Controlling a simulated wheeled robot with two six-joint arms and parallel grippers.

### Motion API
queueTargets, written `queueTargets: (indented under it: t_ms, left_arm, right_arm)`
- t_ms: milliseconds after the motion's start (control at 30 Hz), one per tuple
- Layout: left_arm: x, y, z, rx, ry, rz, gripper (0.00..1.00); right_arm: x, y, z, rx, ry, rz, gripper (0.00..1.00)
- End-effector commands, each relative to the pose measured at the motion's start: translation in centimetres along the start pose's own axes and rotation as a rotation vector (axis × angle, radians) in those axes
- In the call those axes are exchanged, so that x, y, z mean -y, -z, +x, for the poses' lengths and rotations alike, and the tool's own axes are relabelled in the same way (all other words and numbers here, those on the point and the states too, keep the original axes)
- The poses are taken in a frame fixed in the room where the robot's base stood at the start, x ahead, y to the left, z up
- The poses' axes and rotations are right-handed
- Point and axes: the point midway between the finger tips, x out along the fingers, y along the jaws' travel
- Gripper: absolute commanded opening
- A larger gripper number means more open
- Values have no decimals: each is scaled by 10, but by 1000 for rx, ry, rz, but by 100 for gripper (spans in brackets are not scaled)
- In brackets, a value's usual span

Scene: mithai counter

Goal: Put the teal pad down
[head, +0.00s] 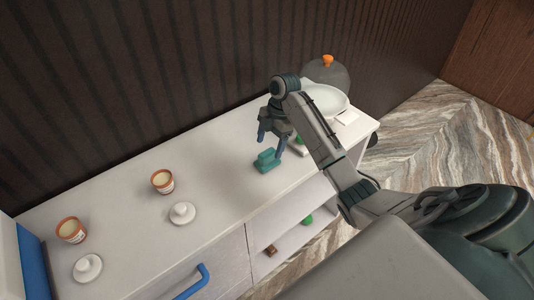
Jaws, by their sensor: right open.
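The teal pad (266,162) is a small block with a raised part on top, resting on the white counter right of the middle of the head view. My right gripper (271,143) is open, with its fingers pointing down at the pad's upper edge. Whether a finger touches the pad is hard to tell at this size. My left gripper is not in view.
On the white counter (222,168), two terracotta cups (163,181) (71,230) and two white knobbed lids (182,214) (88,268) stand to the left. A white plate (326,100) and a clear dome (329,76) with an orange knob are behind my right arm. The counter between cups and pad is clear.

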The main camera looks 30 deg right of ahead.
Motion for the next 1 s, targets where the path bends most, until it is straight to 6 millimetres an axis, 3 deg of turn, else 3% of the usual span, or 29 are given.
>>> queueTargets:
  t_ms: [33, 333, 1000]
  left_arm:
    - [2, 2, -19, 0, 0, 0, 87]
    - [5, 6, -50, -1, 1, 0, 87]
    - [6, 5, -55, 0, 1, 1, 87]
  right_arm:
    - [0, 2, -19, 0, 1, 1, 72]
    - [0, 2, -56, -2, 1, 1, 72]
    - [0, 1, -62, -1, 1, 1, 72]
